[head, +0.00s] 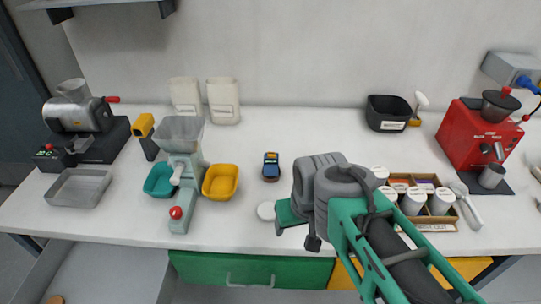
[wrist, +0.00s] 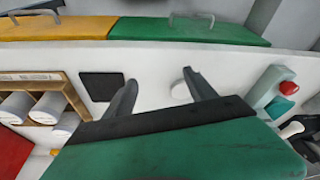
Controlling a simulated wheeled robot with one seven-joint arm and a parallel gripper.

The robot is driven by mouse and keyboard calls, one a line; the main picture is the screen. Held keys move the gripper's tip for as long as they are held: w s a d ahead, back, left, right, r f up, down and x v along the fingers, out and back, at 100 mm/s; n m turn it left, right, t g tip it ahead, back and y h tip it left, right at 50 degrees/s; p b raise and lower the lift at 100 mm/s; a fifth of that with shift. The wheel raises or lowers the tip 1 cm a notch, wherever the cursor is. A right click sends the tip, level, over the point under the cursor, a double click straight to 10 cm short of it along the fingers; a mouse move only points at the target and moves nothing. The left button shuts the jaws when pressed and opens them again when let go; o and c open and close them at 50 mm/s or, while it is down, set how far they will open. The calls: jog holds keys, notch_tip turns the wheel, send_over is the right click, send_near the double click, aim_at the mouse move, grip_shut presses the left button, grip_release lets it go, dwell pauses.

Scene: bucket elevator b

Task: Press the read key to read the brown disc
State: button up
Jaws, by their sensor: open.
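My gripper (wrist: 160,83) shows in the wrist view with its two dark fingers spread and nothing between them but bare counter. In the head view its green body (head: 289,212) is over the front middle of the counter. A small brown disc (head: 55,299) is cut off by the bottom left edge of the head view, well away from my gripper. A small dark device with a blue face (head: 271,166) stands on the counter behind my gripper. I cannot make out a key marked read.
A white round piece (head: 266,211) lies beside my gripper and near one finger in the wrist view (wrist: 181,92). A black square pad (wrist: 102,87) lies close by. A wooden rack of jars (head: 437,226) stands right; a grinder with a red knob (head: 176,212) stands left.

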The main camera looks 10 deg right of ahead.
grip_shut()
dwell(0.5)
dwell(1.0)
